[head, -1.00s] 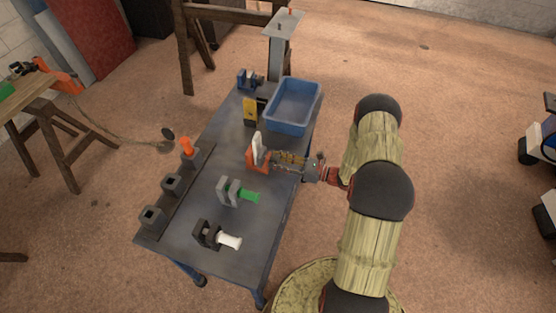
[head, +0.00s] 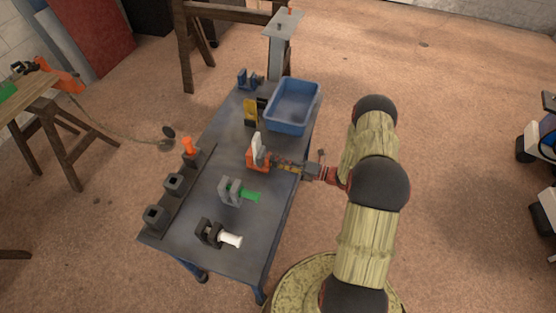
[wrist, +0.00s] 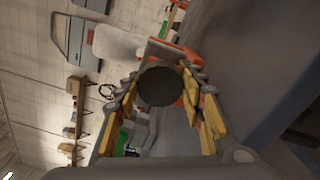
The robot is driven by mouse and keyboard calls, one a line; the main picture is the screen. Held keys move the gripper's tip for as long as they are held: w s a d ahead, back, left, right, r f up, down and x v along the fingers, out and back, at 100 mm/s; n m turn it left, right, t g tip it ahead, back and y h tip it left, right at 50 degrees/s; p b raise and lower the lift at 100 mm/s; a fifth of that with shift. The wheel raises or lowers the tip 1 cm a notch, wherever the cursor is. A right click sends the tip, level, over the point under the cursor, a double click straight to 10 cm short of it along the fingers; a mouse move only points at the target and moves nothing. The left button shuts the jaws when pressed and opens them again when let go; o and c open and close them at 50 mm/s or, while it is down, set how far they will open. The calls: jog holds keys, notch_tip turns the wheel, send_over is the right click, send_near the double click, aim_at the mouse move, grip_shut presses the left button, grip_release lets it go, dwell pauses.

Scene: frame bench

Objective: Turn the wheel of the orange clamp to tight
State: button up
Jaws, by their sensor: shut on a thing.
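The orange clamp (head: 252,162) stands on the grey bench, with a white piece (head: 257,143) upright in it. In the wrist view the clamp's orange body (wrist: 190,88) is partly hidden behind a dark round wheel (wrist: 160,86). My gripper (head: 277,164) is at the clamp's right side. In the wrist view its yellow fingers (wrist: 162,100) lie on both sides of the wheel and are shut on it. The finger contact is small and partly hidden. I cannot tell how tight the clamp is.
A grey clamp with a green handle (head: 249,196) and a black clamp with a white handle (head: 230,240) stand nearer on the bench. A yellow clamp (head: 250,113) and a blue bin (head: 288,126) stand beyond. Sockets line the left edge, one holding an orange peg (head: 188,146).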

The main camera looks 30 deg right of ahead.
jog(key=m+p, duration=0.1)
jog(key=m, duration=0.3)
jog(key=shift+m, duration=1.7)
jog(key=o, duration=1.2)
jog(key=shift+f, duration=0.1)
